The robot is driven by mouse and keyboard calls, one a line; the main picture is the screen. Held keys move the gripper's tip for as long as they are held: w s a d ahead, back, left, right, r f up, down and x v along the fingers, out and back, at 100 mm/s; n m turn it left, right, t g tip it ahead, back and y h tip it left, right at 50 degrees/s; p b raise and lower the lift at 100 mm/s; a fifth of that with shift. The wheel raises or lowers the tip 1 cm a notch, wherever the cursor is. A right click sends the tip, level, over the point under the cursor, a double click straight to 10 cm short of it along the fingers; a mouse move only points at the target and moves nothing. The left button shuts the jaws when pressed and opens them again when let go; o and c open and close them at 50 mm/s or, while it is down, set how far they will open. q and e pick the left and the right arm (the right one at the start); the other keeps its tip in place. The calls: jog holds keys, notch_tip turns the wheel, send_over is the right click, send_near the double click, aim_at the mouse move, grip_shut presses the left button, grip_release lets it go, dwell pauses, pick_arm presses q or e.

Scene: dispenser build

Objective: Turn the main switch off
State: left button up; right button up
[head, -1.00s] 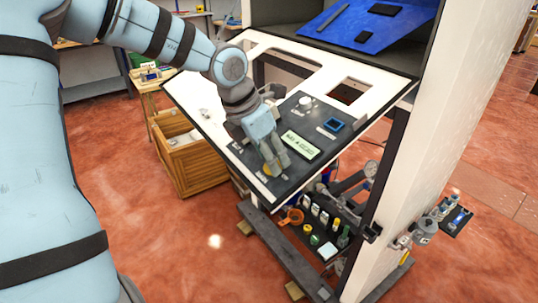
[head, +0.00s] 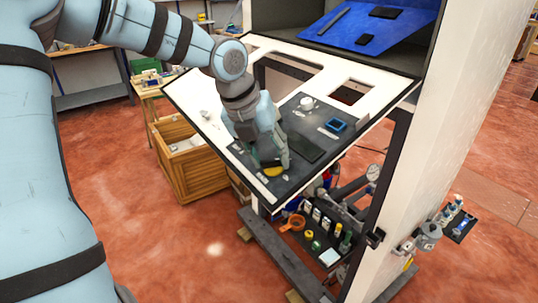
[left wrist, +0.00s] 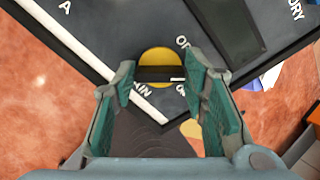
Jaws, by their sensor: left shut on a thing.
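The main switch is a yellow disc with a black bar handle, on the dark lower part of the tilted panel. It shows in the head view (head: 275,172) under my gripper and in the left wrist view (left wrist: 158,57). A white mark on the handle points to the right in the wrist view, and part of the lettering around it is hidden. My left gripper (head: 270,162) is shut on the handle, with one finger at each end of the bar in the wrist view (left wrist: 162,76). My right gripper is not in view.
A dark display (head: 304,147), a blue-framed square (head: 336,125) and a white knob (head: 306,103) are on the panel near my gripper. The panel has a rectangular opening (head: 352,92). A wooden crate (head: 190,172) stands on the floor to the left. Several small parts lie below the panel.

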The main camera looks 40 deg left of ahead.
pick_arm(q)
jog(key=n, duration=0.4)
jog(key=shift+s+a+f+n, duration=0.1)
jog(key=shift+n, duration=1.8)
jog(key=o, duration=1.2)
jog(key=shift+c, duration=0.2)
